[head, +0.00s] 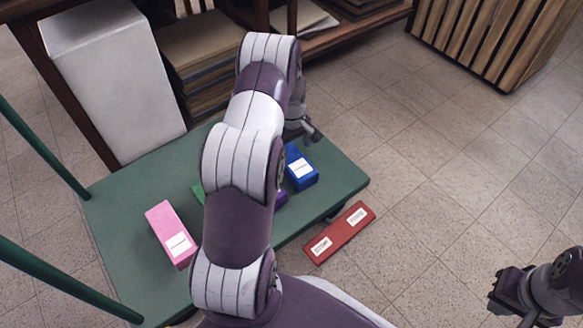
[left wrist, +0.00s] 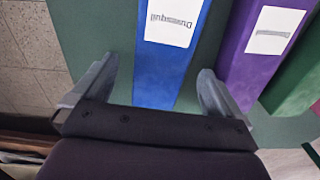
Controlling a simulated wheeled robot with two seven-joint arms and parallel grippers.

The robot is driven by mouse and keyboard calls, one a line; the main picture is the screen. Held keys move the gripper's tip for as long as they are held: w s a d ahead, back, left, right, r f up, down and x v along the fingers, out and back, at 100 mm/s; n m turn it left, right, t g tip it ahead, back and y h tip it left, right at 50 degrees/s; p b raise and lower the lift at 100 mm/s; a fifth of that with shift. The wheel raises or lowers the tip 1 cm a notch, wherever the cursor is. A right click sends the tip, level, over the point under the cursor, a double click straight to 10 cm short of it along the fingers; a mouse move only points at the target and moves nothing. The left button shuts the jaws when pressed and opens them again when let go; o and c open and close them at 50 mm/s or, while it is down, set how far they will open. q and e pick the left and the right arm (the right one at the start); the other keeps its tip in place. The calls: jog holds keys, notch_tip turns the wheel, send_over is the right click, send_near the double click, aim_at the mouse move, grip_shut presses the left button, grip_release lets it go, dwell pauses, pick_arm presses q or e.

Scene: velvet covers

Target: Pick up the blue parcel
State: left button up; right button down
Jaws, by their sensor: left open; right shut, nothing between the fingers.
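The blue parcel (head: 303,182) with a white label lies on the green cart deck (head: 340,175), near its right end. In the left wrist view the blue parcel (left wrist: 166,75) runs away between the two fingers, with its label up. My left gripper (head: 306,130) is at the parcel's far end, partly hidden by my own arm. In the left wrist view the left gripper (left wrist: 158,75) is open, with a finger on each side of the parcel's near end. I cannot tell whether they touch it. My right gripper (head: 496,292) is shut and empty at the lower right, over the floor.
A purple parcel (left wrist: 262,50) lies beside the blue one, close to one finger. A green parcel (head: 198,192) is mostly hidden behind my arm. A pink parcel (head: 162,216) lies further left. A red parcel (head: 341,236) is by the deck's edge. A white box (head: 115,80) stands behind.

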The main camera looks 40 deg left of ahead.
aim_at(291, 156)
pick_arm(q)
notch_tip(291, 156, down, 5)
jog(key=b, duration=0.3)
jog(key=shift+s+d+r+b, duration=0.1)
jog(key=shift+s+b, duration=0.05)
jog(key=shift+b, duration=0.2)
jog(key=shift+r, duration=0.25)
jog(key=c, duration=1.2)
jog(key=shift+c, duration=0.2)
jog(key=shift+r+p, duration=0.15)
jog(key=shift+p, duration=0.2)
